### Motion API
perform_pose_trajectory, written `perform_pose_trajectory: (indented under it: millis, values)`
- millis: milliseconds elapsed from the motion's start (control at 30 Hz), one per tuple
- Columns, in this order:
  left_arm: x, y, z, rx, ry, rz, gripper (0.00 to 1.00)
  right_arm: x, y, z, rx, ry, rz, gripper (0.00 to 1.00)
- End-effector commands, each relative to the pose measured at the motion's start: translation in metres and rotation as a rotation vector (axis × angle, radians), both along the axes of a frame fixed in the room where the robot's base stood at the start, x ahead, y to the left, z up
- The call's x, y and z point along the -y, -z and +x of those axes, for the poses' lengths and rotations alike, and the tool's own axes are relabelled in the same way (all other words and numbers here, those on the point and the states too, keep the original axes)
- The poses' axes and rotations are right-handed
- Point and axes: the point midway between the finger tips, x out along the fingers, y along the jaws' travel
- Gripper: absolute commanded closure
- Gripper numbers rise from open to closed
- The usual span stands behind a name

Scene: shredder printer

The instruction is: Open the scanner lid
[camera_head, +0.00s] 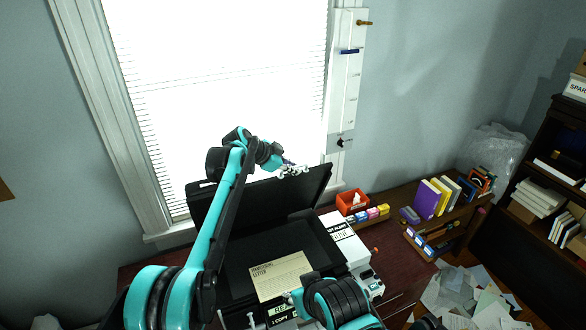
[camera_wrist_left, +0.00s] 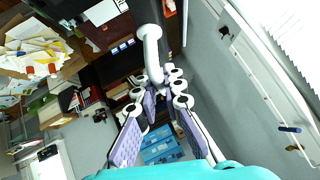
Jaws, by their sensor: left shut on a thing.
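The scanner lid (camera_head: 312,186) is a black panel. It stands raised at a steep tilt at the back of the black scanner (camera_head: 290,242). A cream sheet marked as a letter (camera_head: 281,276) lies on the scanner bed. My left gripper (camera_head: 294,170) is at the lid's upper edge, shut on it; the contact is hard to make out. In the left wrist view its purple-padded fingers (camera_wrist_left: 160,125) show, with a white piece in front of them. My right arm (camera_head: 340,303) is low in front of the scanner; its fingers are not clear.
A white machine (camera_head: 347,243) stands right of the scanner. An orange box (camera_head: 352,203) and small coloured boxes sit behind it. Books (camera_head: 432,197) stand on the desk at right. Loose papers (camera_head: 466,297) cover the floor. The window (camera_head: 230,80) is close behind the lid.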

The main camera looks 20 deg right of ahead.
Motion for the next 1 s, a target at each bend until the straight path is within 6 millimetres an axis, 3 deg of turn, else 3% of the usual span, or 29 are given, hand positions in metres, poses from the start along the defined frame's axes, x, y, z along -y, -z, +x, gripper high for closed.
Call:
perform_pose_trajectory:
  millis: [33, 100, 133, 567, 1000]
  values:
    - [-0.001, 0.001, 0.0, 0.001, -0.001, 0.002, 1.0, 0.0, 0.0, 0.0, 0.0, 0.0, 0.0, 0.6]
    - [-0.001, 0.001, 0.0, 0.001, -0.001, 0.002, 0.76, 0.0, 0.0, 0.0, 0.0, 0.0, 0.0, 0.6]
    - [0.0, 0.001, 0.0, 0.001, 0.0, 0.002, 0.7, 0.0, 0.0, 0.0, 0.0, 0.0, 0.0, 0.6]
    - [-0.008, -0.008, -0.002, -0.001, -0.001, 0.001, 0.7, 0.0, 0.0, 0.0, 0.0, 0.0, 0.0, 0.6]
    - [-0.071, -0.066, -0.021, -0.001, -0.001, 0.001, 0.7, 0.0, 0.0, 0.0, 0.0, 0.0, 0.0, 0.6]
